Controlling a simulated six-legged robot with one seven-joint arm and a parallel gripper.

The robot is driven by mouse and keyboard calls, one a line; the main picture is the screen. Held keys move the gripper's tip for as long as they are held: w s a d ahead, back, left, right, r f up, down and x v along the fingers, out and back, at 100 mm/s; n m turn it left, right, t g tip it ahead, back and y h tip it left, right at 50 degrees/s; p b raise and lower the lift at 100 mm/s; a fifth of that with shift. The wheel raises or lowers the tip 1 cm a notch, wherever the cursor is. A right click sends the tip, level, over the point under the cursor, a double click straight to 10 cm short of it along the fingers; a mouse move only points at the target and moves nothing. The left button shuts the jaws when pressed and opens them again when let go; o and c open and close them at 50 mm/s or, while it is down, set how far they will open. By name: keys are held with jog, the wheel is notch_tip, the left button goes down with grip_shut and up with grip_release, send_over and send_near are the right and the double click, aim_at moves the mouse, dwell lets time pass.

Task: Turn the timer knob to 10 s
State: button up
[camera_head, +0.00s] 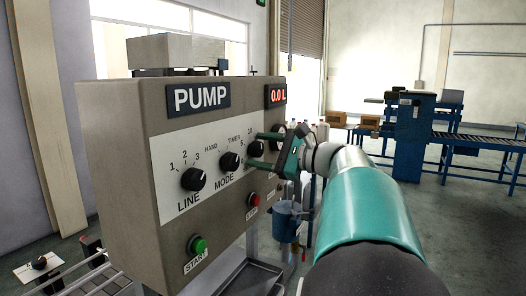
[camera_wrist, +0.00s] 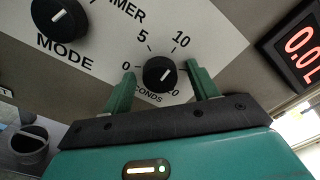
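The timer knob (camera_wrist: 160,75) is black and round, with a white pointer mark, on the white panel plate. Around it are the marks 0, 5, 10 and 20. In the head view my gripper (camera_head: 262,150) is at the right part of the pump panel (camera_head: 125,140), and the timer knob is mostly hidden there.
The mode knob (camera_head: 229,161) and line knob (camera_head: 193,179) are left of my gripper. Below are a green start button (camera_head: 197,245) and a red button (camera_head: 253,199). A display (camera_head: 277,95) reads 0.0 L. A blue-grey bucket (camera_head: 287,222) hangs below my gripper.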

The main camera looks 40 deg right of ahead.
jog(key=shift+s, duration=0.15)
jog(key=v, duration=1.3)
jog(key=shift+s, duration=0.3)
jog(key=shift+d, duration=0.1)
